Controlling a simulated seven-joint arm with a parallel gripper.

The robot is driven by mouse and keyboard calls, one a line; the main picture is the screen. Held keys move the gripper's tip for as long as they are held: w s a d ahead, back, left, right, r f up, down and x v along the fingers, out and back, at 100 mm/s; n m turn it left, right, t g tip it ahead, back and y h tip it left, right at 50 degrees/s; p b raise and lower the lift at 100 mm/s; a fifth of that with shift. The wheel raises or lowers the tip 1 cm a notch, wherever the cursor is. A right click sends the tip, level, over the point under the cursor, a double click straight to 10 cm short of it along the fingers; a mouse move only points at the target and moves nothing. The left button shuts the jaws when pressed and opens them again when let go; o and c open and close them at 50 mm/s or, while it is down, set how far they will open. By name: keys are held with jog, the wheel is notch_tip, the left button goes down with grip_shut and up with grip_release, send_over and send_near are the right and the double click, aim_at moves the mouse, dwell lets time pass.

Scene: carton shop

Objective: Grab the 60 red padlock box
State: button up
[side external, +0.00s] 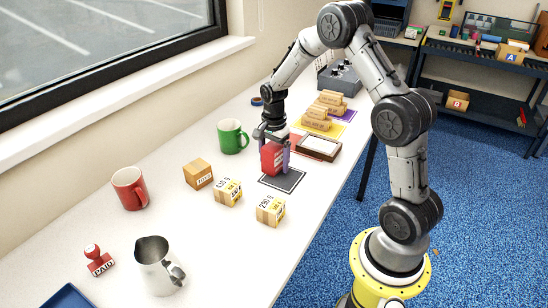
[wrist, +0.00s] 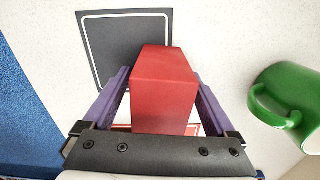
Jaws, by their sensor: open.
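The red box (side external: 272,158) stands upright on the table in the side view, at the far edge of a dark mat with a white outline (side external: 284,180). In the wrist view the red box (wrist: 165,88) fills the middle and hides part of the dark mat (wrist: 108,40). No padlock mark or number can be read on it. My gripper (side external: 274,150) points down over the box. In the wrist view its purple fingers (wrist: 160,88) are open, one on either side of the box. Contact with its sides cannot be told.
A green mug (side external: 231,137) stands left of my gripper. Small cartons (side external: 228,192), (side external: 270,210) and a brown box (side external: 198,173) stand nearer the camera. A framed tray (side external: 318,148) lies to the right, with tan packages (side external: 317,117) behind.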

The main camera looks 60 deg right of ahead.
jog(key=shift+c, duration=0.3)
grip_shut()
jog(key=shift+r, duration=0.1)
